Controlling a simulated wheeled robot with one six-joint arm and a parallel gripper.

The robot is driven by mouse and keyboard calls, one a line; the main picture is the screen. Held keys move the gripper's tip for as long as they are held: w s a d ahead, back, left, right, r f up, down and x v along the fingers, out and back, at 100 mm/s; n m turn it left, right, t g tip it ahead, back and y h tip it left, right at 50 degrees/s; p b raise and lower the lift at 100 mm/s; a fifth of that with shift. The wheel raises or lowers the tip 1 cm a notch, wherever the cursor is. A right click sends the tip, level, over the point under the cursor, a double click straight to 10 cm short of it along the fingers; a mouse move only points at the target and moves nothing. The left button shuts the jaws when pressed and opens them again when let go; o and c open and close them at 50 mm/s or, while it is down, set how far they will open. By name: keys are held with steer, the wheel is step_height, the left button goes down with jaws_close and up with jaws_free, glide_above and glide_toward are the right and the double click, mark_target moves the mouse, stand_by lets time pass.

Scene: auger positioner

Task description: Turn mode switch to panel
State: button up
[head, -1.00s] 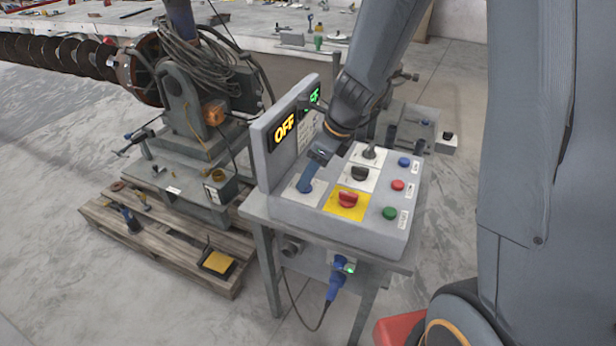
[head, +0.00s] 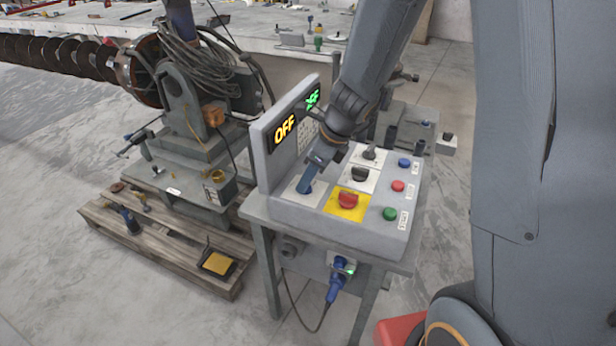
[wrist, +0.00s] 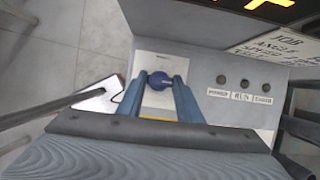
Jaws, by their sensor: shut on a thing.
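The control box (head: 331,221) has a sloped top with several switches and an upright panel reading OFF. My gripper (head: 304,188) reaches down to the white plate (head: 318,191) at the box's left end. In the wrist view, a round blue knob (wrist: 160,81) on a white plate (wrist: 160,60) sits between the two blue fingers of my gripper (wrist: 160,79), which is shut on it. In the head view the fingers hide this knob. No label reading "mode" or "panel" is legible, so I cannot read its setting.
Blue (head: 404,162), red (head: 398,186) and green (head: 389,213) buttons line the right side. The upright panel (head: 263,165) stands close behind my gripper.

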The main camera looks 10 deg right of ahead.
steer(key=n+g+p, duration=0.1)
steer(key=n, duration=0.3)
steer(key=shift+w+r, duration=0.1)
steer(key=shift+w, duration=0.05)
steer(key=n+g+p, duration=0.1)
steer(key=n, duration=0.2)
steer(key=shift+w+n+g+y, duration=0.1)
steer(key=shift+n+g+y, duration=0.2)
steer(key=shift+g, duration=0.1)
steer(key=n+g+p, duration=0.1)
steer(key=n, duration=0.2)
steer(key=shift+w, duration=0.15)
steer(key=shift+n+g+h, duration=0.6)
steer(key=shift+n+g, duration=0.1)
steer(key=shift+n, duration=1.3)
